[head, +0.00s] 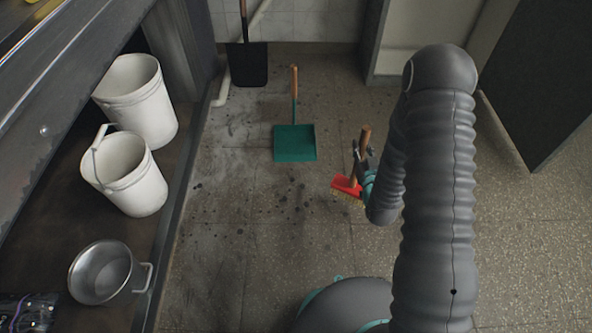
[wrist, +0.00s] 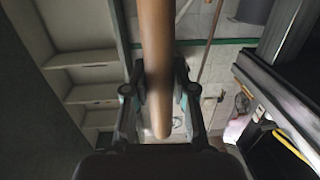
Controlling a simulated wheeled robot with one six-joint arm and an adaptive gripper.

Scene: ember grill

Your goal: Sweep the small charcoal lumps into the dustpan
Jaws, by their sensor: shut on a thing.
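My gripper (head: 362,160) is shut on the wooden handle of a red-headed hand brush (head: 346,186). The handle stands nearly upright in the head view. The red head is low, at or just above the floor; I cannot tell if it touches. The wrist view shows the wooden handle (wrist: 155,60) between my gripper's fingers (wrist: 160,90). The green dustpan (head: 295,143) lies on the floor, its wooden-tipped handle pointing away. Small charcoal lumps (head: 300,195) are scattered on the floor between the dustpan and my base, left of the brush.
Two white buckets (head: 140,185) and a metal pot (head: 100,272) stand on a low shelf at the left. A black shovel (head: 247,65) leans at the back wall. A dark panel (head: 535,90) stands at the right.

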